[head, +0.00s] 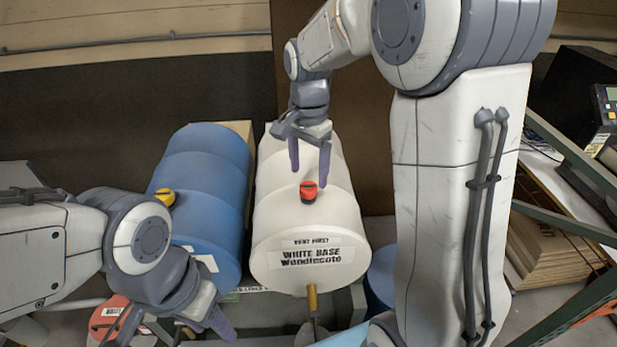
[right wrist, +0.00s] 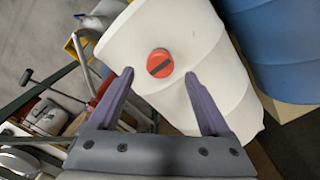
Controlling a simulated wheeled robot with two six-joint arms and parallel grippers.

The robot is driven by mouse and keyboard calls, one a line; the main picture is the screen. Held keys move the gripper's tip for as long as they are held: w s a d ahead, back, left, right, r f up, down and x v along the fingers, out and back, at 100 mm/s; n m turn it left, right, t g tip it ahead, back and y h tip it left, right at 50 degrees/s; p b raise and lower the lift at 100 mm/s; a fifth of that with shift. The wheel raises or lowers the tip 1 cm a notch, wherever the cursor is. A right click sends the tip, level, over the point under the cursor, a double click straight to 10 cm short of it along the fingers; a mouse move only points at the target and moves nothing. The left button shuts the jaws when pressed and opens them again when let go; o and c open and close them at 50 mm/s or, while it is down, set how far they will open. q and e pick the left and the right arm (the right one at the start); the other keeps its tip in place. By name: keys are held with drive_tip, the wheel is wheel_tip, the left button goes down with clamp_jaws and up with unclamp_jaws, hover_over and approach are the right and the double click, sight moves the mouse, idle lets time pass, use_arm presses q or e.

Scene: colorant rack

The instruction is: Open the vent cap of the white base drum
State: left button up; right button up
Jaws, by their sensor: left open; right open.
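The white base drum (head: 300,225) lies on its side, its labelled end toward me. Its red vent cap (head: 309,191), with a dark bar across it, sits on top of the drum and also shows in the right wrist view (right wrist: 160,64). My right gripper (head: 309,175) is open and empty, pointing down over the drum. In the right wrist view its purple fingertips (right wrist: 159,74) lie either side of the cap, apart from it; the exact height gap is unclear. My left gripper (head: 185,328) is open and empty at the lower left, in front of the blue drum.
A blue drum (head: 205,185) with a yellow cap (head: 165,198) lies left of the white drum. A brass tap (head: 312,298) sticks out below the white drum's label. A green metal frame (head: 560,140) and stacked boards (head: 545,250) stand at the right.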

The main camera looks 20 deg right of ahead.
sight(309, 186)
drive_tip(key=shift+f, duration=2)
clamp_jaws()
